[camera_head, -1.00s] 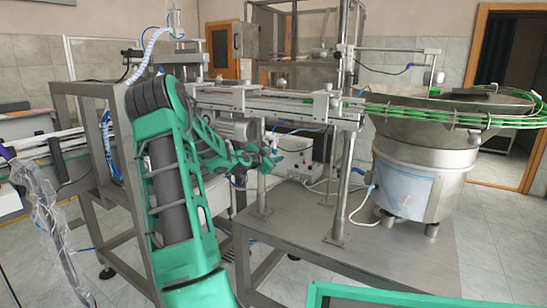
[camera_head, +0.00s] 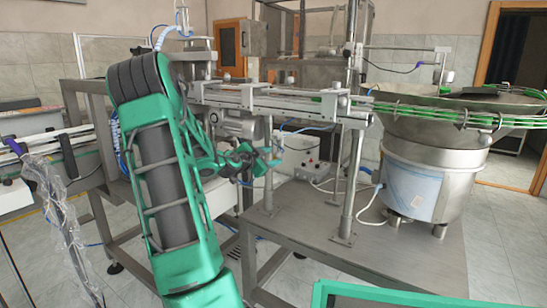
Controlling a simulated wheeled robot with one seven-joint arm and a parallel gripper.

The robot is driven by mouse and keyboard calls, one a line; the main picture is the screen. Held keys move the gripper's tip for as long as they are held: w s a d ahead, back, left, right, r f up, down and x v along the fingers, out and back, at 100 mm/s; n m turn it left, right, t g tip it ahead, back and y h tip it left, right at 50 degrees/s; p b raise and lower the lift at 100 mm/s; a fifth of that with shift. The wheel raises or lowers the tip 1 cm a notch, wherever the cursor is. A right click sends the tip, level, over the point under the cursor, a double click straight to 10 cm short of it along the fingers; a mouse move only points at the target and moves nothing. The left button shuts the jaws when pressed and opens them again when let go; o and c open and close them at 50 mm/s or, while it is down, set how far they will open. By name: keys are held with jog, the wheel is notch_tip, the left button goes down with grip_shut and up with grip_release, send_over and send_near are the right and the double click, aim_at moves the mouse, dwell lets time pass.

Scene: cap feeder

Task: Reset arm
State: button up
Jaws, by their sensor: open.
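My green and black arm rises from the bottom centre-left of the head view and bends at the top. Its forearm points to the right and away, partly hidden behind the upper link. My gripper (camera_head: 272,158) is small at the end of the forearm, below the conveyor rail. Its jaws are open and I see nothing between them. It stands in front of the feeder frame and appears apart from it.
The cap feeder's steel bowl (camera_head: 430,150) with green rails stands at the right on a metal table (camera_head: 385,265). A horizontal rail (camera_head: 275,103) on upright posts crosses the middle. A conveyor (camera_head: 70,150) is at the left. A green-edged panel (camera_head: 400,294) is at the bottom right.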

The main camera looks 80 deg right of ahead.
jog(key=shift+v, duration=0.95)
jog(key=w+a+f+n+t+y, duration=0.2)
jog(key=w+a+n+y, duration=0.15)
jog(key=a, duration=0.65)
jog(key=w+a+f+n+t+y, duration=0.2)
jog(key=w+a+f+n+y, duration=0.15)
jog(key=a, duration=0.55)
jog(key=w+a+f+n+t+y, duration=0.1)
jog(key=w+a+f+n+y, duration=0.2)
jog(key=a, duration=0.7)
jog(key=s+a+n+y, duration=0.2)
jog(key=a+n, duration=0.4)
jog(key=a, duration=0.7)
jog(key=s+a+r+n+y, duration=0.1)
jog(key=a+n, duration=0.5)
jog(key=a, duration=0.8)
jog(key=shift+s+r+y, duration=0.15)
jog(key=shift+s+y, duration=0.75)
jog(key=shift+y, duration=0.2)
jog(key=shift+c, duration=1.5)
